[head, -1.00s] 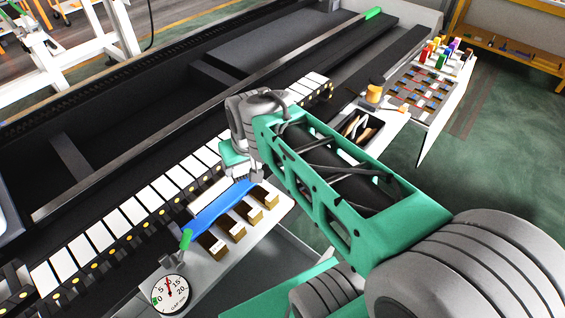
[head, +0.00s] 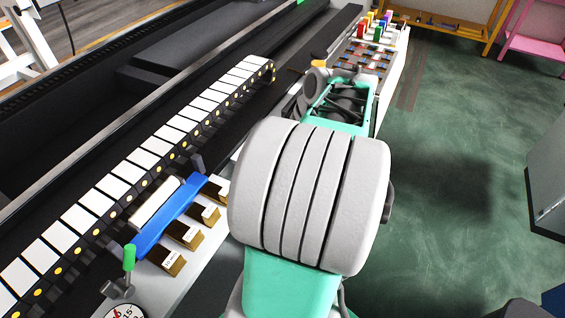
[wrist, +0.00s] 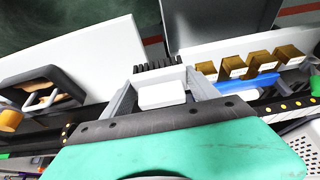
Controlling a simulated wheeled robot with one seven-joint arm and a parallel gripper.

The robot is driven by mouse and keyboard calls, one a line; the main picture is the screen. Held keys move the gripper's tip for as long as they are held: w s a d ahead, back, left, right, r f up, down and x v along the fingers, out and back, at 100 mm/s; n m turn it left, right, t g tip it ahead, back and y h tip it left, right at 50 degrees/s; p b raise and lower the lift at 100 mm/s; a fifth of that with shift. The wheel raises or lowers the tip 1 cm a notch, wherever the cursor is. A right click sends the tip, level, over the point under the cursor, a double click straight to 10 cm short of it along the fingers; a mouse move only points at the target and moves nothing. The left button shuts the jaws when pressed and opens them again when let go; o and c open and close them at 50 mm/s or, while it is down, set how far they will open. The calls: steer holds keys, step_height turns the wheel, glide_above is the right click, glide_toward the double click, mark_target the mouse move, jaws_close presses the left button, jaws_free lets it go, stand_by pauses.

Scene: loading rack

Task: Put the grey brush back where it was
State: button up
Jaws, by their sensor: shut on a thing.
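In the wrist view my gripper (wrist: 160,78) is shut on the grey brush (wrist: 162,95). Its pale block sits between the two grey fingers, with a row of dark bristles beyond it. The held brush appears above or beside a white surface (wrist: 95,52); I cannot tell whether it touches. In the head view my own arm hides the gripper and brush. A black open tray (wrist: 14,97) with tan items lies to the left of the gripper in the wrist view.
Several brown blocks (head: 172,262) stand beside a blue bar (head: 170,217) and a pale roller (head: 155,203). A row of white tiles (head: 110,203) runs along the dark machine. Coloured bottles (head: 376,30) and a yellow pot (head: 318,64) are farther back. Green floor (head: 460,160) is clear at right.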

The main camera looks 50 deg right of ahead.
steer(key=w+d+f+p, duration=0.1)
steer(key=w+d+f, duration=0.3)
steer(key=d, duration=0.1)
steer(key=w+d+f+p, duration=0.2)
steer(key=w+d+f, duration=0.2)
steer(key=w+f, duration=0.1)
steer(key=shift+w+d+f, duration=0.1)
steer(key=shift+d+f, duration=0.05)
steer(key=shift+d, duration=0.2)
step_height(320, 180, down, 3)
steer(key=shift+w+d+f+p, duration=0.15)
steer(key=shift+p, duration=0.8)
steer(key=shift+f, duration=0.15)
steer(key=o, duration=0.7)
steer(key=shift+f+b, duration=0.15)
steer(key=shift+b, duration=0.2)
steer(key=o, duration=0.5)
